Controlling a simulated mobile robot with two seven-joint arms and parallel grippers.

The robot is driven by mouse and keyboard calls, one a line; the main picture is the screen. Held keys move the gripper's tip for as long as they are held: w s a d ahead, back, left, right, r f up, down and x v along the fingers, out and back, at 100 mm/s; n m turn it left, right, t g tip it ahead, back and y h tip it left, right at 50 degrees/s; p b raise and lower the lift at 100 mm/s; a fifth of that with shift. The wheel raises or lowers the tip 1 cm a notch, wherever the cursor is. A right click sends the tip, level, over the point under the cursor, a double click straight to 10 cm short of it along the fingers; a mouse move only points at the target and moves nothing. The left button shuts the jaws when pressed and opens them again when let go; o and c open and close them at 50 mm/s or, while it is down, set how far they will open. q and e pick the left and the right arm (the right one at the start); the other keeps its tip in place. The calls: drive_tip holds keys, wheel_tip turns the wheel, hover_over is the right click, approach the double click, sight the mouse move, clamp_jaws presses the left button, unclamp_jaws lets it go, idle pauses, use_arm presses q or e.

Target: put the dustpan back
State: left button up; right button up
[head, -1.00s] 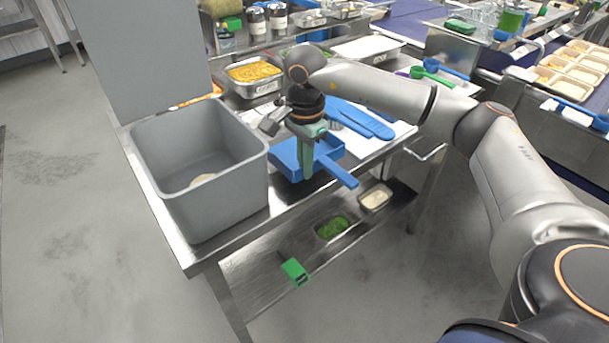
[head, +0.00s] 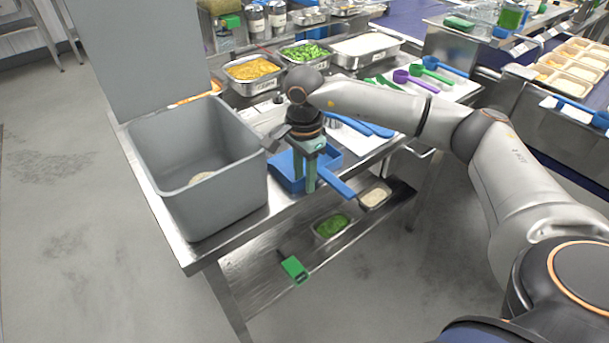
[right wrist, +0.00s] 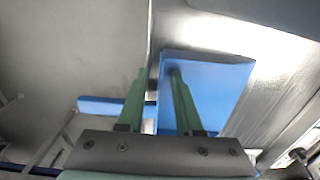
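The blue dustpan (head: 330,158) lies on the metal table to the right of the grey bin. Its handle (head: 336,186) points towards the front right, past the table edge. My right gripper (head: 305,183) points down at the dustpan where pan and handle meet. Its green fingers stand apart with a gap between them. In the right wrist view the fingers (right wrist: 157,80) show in front of the dustpan (right wrist: 208,82), one over the pan and one near its edge. I cannot tell whether they touch it. My left gripper is not in view.
The deep grey bin (head: 160,150) stands just left of the dustpan. Blue utensils (head: 372,127) and food trays (head: 253,84) lie behind. A lower shelf holds a green-filled tray (head: 332,226) and a pale-filled tray (head: 375,197).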

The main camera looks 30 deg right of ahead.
wheel_tip(320, 180, up, 12)
drive_tip(key=shift+r, duration=0.2)
idle(0.4)
